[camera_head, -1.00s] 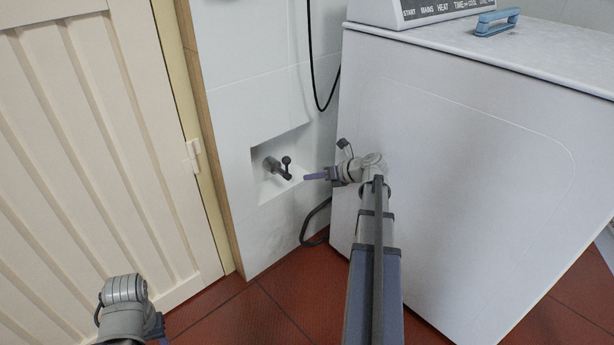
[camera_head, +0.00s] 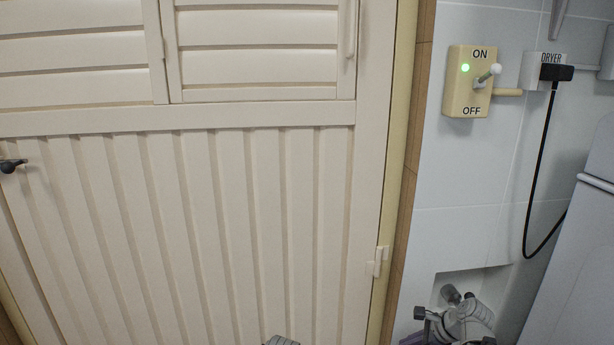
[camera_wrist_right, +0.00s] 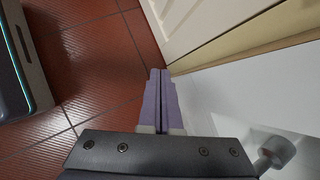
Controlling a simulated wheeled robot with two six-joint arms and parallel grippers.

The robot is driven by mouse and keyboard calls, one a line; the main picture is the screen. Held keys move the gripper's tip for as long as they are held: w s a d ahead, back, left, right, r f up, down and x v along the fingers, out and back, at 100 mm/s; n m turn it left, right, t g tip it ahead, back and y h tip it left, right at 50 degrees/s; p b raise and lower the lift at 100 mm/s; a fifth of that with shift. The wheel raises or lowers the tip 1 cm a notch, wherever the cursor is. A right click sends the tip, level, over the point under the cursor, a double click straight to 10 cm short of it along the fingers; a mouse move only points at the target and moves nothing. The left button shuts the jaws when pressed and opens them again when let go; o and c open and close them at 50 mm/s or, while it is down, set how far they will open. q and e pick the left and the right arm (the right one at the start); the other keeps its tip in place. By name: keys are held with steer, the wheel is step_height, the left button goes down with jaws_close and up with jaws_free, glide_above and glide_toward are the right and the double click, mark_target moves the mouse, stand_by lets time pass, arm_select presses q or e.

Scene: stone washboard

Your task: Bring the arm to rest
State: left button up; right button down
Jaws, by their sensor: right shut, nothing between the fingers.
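My right arm shows at the bottom right of the head view, in front of the wall niche. Its wrist partly covers the niche, and its fingers are mostly cut off by the lower edge. In the right wrist view my right gripper (camera_wrist_right: 159,103) is shut, its two purple fingers together with nothing between them. The fingers point toward the red tiled floor and the foot of the door. Only a small grey part of my left arm shows at the bottom middle of the head view. My left gripper is out of view.
A cream slatted door (camera_head: 220,220) fills the left and middle. A yellow ON/OFF switch box (camera_head: 458,95) with a green light is on the white wall. A tap (camera_head: 450,293) sits in the niche. A black cable (camera_head: 530,190) hangs near the white machine (camera_head: 580,260).

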steer(key=s+a+r+n+g+h+p, duration=0.25)
steer(key=s+a+n, duration=0.55)
steer(key=a+n, duration=0.4)
steer(key=s+a+r+n+g+h+p, duration=0.1)
steer(key=s+a+n+g+h+p, duration=0.25)
steer(key=s+a+n, duration=0.85)
steer(key=w+d+r+n+p, duration=0.1)
steer(key=r+p, duration=1.7)
steer(key=p, duration=0.1)
steer(key=w+d+r+t+p, duration=0.1)
steer(key=w+r+p, duration=0.1)
steer(key=r+p, duration=1.7)
steer(key=shift+w+d+r+n+h, duration=0.2)
steer(key=shift+n+h, duration=0.1)
steer(key=shift+n, duration=0.1)
steer(key=shift+f, duration=0.1)
